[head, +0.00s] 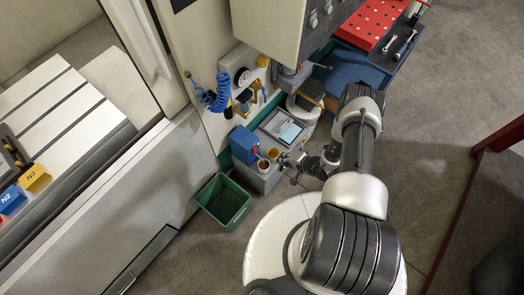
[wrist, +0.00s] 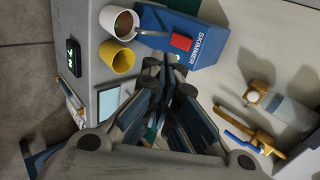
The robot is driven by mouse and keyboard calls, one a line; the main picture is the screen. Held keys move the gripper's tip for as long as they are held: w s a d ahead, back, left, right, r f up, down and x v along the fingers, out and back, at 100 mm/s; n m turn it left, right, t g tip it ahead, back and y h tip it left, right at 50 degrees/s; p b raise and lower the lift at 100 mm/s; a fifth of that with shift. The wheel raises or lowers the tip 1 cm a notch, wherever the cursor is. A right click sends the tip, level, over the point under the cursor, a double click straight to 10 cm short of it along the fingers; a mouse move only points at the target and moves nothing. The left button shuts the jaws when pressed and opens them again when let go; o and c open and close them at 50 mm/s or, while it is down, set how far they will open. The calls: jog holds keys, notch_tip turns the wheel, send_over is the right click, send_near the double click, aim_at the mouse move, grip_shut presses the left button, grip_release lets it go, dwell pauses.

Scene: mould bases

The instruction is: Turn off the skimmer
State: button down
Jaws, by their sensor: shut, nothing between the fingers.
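The skimmer is a blue box (wrist: 202,38) with white SKIMMER lettering and a red switch (wrist: 181,42) on its face. A small pale green spot shows near the switch. In the head view the box (head: 243,146) stands on the grey cabinet by the machine wall, its red switch (head: 256,149) facing my arm. My gripper (wrist: 166,70) is shut and empty, its fingertips just short of the skimmer's face below the switch in the wrist view. Whether they touch the box cannot be told. In the head view my gripper (head: 286,160) is small and partly hidden by my wrist.
A white cup with brown contents (wrist: 116,21) and a yellow cup (wrist: 118,58) stand close beside the skimmer. A dark device with a green display (wrist: 72,57) lies farther left. A green bin (head: 224,201) stands on the floor below. Yellow-handled tools (wrist: 262,138) hang on the wall.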

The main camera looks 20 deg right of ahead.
aim_at(255, 149)
jog(key=shift+s+f, duration=0.25)
jog(key=shift+f, duration=0.05)
jog(key=w+r+b+x, duration=0.1)
jog(key=b+x, duration=0.4)
jog(key=x, duration=0.8)
jog(key=shift+w+a+r+b, duration=0.2)
jog(key=shift+a+b, duration=0.1)
jog(key=shift+a, duration=0.15)
jog(key=shift+f, duration=0.1)
